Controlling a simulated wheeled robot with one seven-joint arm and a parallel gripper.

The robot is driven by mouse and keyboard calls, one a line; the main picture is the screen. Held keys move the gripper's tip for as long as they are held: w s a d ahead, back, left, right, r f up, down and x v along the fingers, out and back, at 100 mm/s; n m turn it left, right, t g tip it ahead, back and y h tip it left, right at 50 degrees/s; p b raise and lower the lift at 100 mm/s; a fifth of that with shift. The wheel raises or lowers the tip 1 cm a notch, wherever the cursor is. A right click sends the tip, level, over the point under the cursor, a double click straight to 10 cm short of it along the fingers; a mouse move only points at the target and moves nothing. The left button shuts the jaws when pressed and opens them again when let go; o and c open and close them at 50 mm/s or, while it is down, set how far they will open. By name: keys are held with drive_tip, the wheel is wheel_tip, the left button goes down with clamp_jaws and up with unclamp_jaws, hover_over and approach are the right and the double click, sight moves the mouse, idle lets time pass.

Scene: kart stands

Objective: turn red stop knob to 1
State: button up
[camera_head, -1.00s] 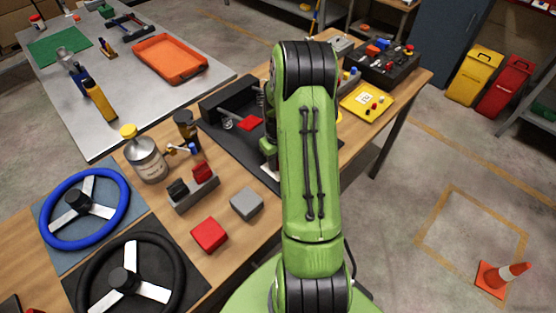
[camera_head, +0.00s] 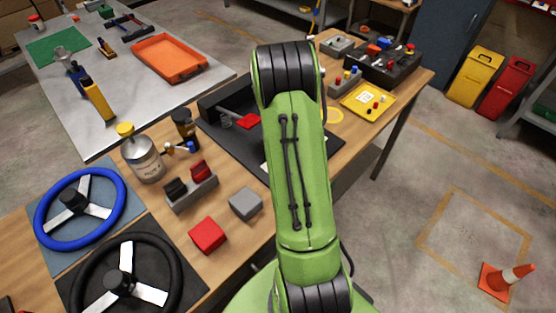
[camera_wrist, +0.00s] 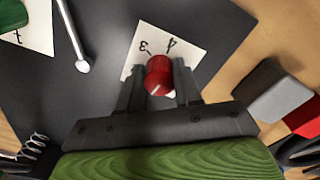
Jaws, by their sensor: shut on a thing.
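The red stop knob (camera_wrist: 158,74) stands on a white number card (camera_wrist: 131,61) in the wrist view, with a short pale mark on its lower side. The figures 3 and 4 show above the knob. The card's lower part is hidden by the knob and my fingers. My gripper (camera_wrist: 158,78) is shut on the red knob, one finger on each side. In the head view my green arm hides the knob and gripper.
In the wrist view, a metal rod with a ball end (camera_wrist: 82,65) and a green round part (camera_wrist: 14,14) lie to the left. A grey block (camera_wrist: 272,90) and red block (camera_wrist: 304,118) sit at the right. A yellow tray (camera_head: 349,107) stands right of my arm.

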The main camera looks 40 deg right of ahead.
drive_tip(key=shift+n, duration=1)
drive_tip(key=o, duration=1)
drive_tip(key=shift+o, duration=0.2)
wheel_tip(320, 180, up, 16)
drive_tip(key=p, duration=0.2)
drive_tip(key=shift+f, duration=0.1)
